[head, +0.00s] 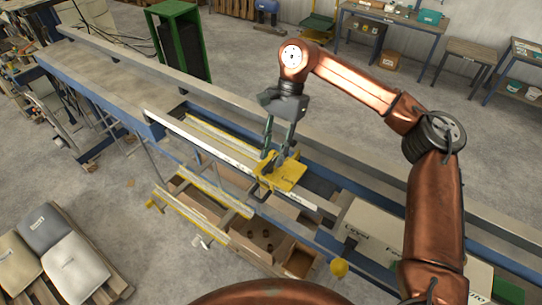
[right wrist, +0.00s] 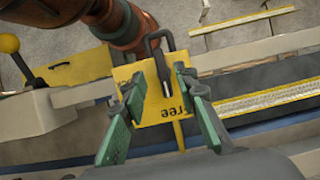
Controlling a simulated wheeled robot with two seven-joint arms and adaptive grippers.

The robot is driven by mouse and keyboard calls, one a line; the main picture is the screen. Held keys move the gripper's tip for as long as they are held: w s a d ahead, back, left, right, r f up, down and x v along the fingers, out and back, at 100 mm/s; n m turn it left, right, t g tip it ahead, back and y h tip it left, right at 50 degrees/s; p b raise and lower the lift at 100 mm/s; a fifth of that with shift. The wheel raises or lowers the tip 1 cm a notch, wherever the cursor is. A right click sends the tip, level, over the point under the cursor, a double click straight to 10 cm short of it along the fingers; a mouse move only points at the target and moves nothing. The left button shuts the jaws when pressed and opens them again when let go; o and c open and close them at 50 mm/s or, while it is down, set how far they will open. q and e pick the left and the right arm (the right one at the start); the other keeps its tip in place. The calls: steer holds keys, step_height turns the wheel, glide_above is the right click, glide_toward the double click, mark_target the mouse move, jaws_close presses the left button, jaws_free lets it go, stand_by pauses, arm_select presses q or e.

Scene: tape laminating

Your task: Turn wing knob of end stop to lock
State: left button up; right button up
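The end stop is a yellow plate (head: 287,177) on the rail of the long blue bench in the head view. In the right wrist view the yellow plate (right wrist: 150,78) carries dark lettering, partly hidden, that ends in "ree". A dark loop-shaped handle (right wrist: 159,50), seemingly the wing knob, stands at the plate. My right gripper (head: 278,150) is directly over the plate, pointing down. In the right wrist view its green fingers (right wrist: 159,80) are apart, one on each side of the handle's lower end. I cannot tell whether they touch it. My left gripper is not in view.
A long pale rail (head: 240,158) runs along the bench beside the end stop. A yellow ball-topped lever (head: 339,267) stands near the front. Wooden bins (head: 262,243) lie below the bench. A green-framed cabinet (head: 180,42) stands behind it.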

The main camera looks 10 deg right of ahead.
steer(key=shift+a+f, duration=0.1)
steer(key=shift+f, duration=0.45)
steer(key=shift+a+f, duration=0.15)
steer(key=shift+f, duration=0.15)
steer(key=shift+s+a+f, duration=0.1)
steer(key=shift+s+f, duration=0.05)
steer(key=c, duration=0.3)
jaws_close()
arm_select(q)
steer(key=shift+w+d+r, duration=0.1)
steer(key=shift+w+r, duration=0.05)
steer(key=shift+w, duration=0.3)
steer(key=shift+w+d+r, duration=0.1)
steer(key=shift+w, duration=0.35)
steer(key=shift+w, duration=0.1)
